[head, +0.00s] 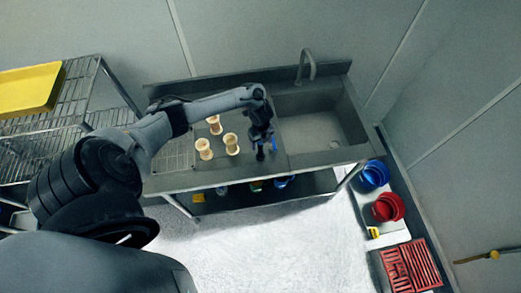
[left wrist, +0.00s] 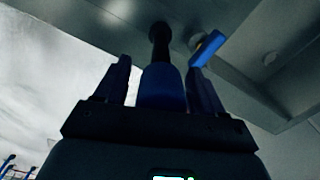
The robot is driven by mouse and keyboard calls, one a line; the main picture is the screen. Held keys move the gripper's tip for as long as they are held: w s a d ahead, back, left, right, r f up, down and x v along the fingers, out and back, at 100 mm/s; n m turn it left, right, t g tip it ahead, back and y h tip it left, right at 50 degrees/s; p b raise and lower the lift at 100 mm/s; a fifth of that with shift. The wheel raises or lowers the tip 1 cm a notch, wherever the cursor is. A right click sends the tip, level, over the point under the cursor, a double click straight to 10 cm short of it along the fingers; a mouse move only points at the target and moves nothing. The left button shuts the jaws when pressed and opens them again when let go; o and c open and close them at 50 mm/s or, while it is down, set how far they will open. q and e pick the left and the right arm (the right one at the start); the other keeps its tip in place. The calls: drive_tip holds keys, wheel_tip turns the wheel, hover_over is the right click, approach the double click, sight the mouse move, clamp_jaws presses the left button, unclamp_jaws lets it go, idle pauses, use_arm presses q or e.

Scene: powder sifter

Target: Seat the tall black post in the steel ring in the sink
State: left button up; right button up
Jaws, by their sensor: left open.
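My left gripper (head: 266,148) points down over the left part of the steel sink unit, close to its front edge. In the left wrist view the left gripper (left wrist: 160,82) is open, with one dark finger on each side of a blue cylindrical part (left wrist: 162,86). A black post (left wrist: 160,42) rises in line with this blue part; I cannot tell whether the fingers touch it. A separate blue piece (left wrist: 208,48) shows beside the right finger. I cannot make out the steel ring clearly. The right gripper is not in view.
Several cream spool-shaped pieces (head: 231,144) stand left of the gripper. The sink basin (head: 318,130) and its tap (head: 306,64) are to the right. A wire rack (head: 80,100) with a yellow tray (head: 30,88) stands at left. Blue (head: 374,174) and red containers (head: 388,207) lie lower right.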

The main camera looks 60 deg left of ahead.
use_arm(q)
drive_tip(key=shift+f, duration=0.3)
drive_tip(key=shift+c, duration=0.3)
clamp_jaws()
drive_tip(key=shift+r, duration=0.15)
